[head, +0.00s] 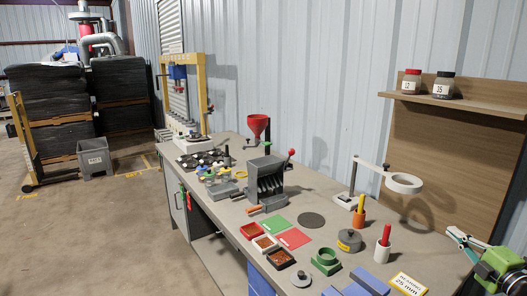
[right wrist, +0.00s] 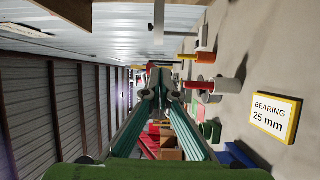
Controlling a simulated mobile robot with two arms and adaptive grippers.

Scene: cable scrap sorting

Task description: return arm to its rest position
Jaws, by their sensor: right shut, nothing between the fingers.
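My right gripper (head: 455,235) shows at the lower right edge of the head view, on its green arm. It is above the right end of the workbench (head: 225,213), apart from everything on it. In the right wrist view its two teal fingers (right wrist: 158,78) come together at the tips with nothing held. My left gripper is in neither view.
Near the gripper stand a yellow "BEARING 25 mm" sign (head: 408,284), blue blocks (head: 370,281), a red-handled tool in a white holder (head: 383,246) and a ring lamp (head: 404,183). A wooden back panel with a shelf (head: 460,101) rises behind. Small trays (head: 280,259) lie left.

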